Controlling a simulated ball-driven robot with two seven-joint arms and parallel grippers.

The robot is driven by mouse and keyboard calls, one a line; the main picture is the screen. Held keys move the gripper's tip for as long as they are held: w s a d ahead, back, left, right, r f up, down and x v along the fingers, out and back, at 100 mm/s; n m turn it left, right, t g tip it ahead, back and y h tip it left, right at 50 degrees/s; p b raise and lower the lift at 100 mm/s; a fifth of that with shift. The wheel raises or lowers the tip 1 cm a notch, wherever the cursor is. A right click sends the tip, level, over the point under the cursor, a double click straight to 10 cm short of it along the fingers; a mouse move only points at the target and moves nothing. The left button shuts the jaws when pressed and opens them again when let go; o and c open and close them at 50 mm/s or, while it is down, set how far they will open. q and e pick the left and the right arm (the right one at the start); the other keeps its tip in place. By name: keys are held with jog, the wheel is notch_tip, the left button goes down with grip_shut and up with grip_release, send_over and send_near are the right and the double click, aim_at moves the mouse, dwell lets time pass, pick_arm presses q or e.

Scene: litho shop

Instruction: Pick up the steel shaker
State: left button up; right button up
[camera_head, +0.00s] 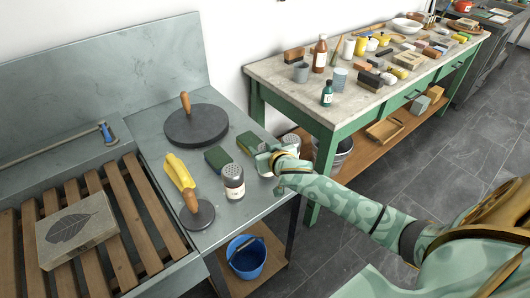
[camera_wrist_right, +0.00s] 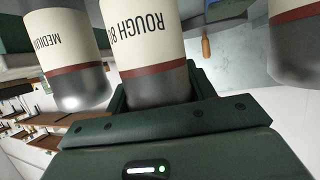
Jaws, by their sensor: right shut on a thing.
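My right gripper (camera_head: 268,162) is over the right edge of the grey bench, between two shakers, shut on a steel shaker. In the wrist view the held steel shaker (camera_wrist_right: 155,60) has a cream label reading "ROUGH 8" and a red-brown band, with my gripper's dark green fingers (camera_wrist_right: 158,92) around it. In the head view my gripper mostly hides it. A second shaker (camera_head: 233,184) stands to its left, and a third (camera_head: 291,141) stands behind my gripper. The wrist view shows a shaker marked "MEDIUM" (camera_wrist_right: 68,45) and another (camera_wrist_right: 300,45) at the right edge. My left gripper is not in view.
Green-and-tan blocks (camera_head: 218,158) and a large dark disc with a wooden handle (camera_head: 196,124) lie on the grey bench (camera_head: 230,222). A small disc (camera_head: 197,216) and a yellow object (camera_head: 179,173) are left. A blue bucket (camera_head: 246,258) stands below; a crowded green-legged table (camera_head: 300,105) stands right.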

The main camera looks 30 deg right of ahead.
jog(key=s+a+r+p, duration=0.2)
jog(key=s+r+p, duration=0.3)
jog(key=s+r, duration=0.6)
jog(key=v, duration=0.3)
jog(key=shift+f+p, duration=0.3)
jog(key=shift+p, duration=0.1)
jog(key=shift+a, duration=0.1)
jog(key=shift+o, duration=0.8)
jog(key=shift+c, duration=0.4)
jog(key=shift+f, duration=0.1)
